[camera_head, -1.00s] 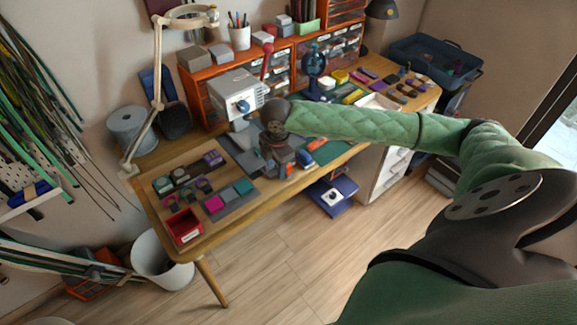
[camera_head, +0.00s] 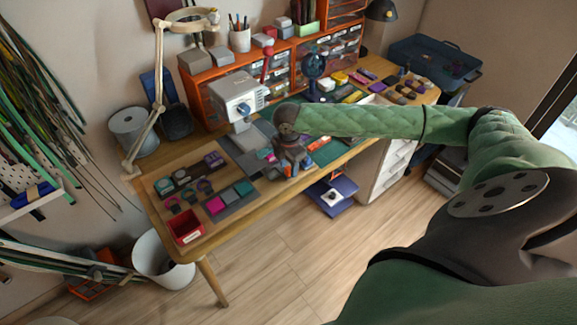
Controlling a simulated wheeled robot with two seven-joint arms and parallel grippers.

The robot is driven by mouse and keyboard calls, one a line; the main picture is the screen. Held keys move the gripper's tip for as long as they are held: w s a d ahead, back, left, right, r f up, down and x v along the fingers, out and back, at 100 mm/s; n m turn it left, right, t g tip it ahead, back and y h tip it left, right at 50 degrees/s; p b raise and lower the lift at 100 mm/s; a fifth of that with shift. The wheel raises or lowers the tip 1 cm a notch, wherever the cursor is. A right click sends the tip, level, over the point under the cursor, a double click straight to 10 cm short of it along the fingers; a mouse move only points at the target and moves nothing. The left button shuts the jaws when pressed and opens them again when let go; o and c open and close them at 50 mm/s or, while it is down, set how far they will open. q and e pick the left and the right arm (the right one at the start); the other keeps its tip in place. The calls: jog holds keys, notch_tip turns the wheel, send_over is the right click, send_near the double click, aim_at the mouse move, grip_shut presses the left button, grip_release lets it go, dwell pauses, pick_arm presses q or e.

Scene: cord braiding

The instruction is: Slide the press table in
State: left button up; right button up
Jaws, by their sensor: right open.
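The press (camera_head: 238,97) is a white machine with a red-knobbed lever, standing on the desk in front of the orange drawer units. A grey plate (camera_head: 245,139), which looks like the press table, lies below and in front of it. A small pink piece (camera_head: 267,155) shows at the plate's right part. My right gripper (camera_head: 291,171) points down over the desk's front part, just right of the plate. It is open; its fingertips are small here, and I cannot tell whether they touch anything. My right wrist hides part of the desk behind it. My left gripper is out of view.
A wooden board (camera_head: 190,187) with coloured pieces and a red tray (camera_head: 185,226) lie on the desk's left part. A lamp arm (camera_head: 158,70) rises at the back left. A blue-orange tool (camera_head: 318,143) lies right of my gripper. A white bin (camera_head: 160,262) stands on the floor.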

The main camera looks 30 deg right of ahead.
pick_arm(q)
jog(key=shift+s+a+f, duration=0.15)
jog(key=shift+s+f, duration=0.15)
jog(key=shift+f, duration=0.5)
pick_arm(e)
jog(key=shift+f, duration=0.8)
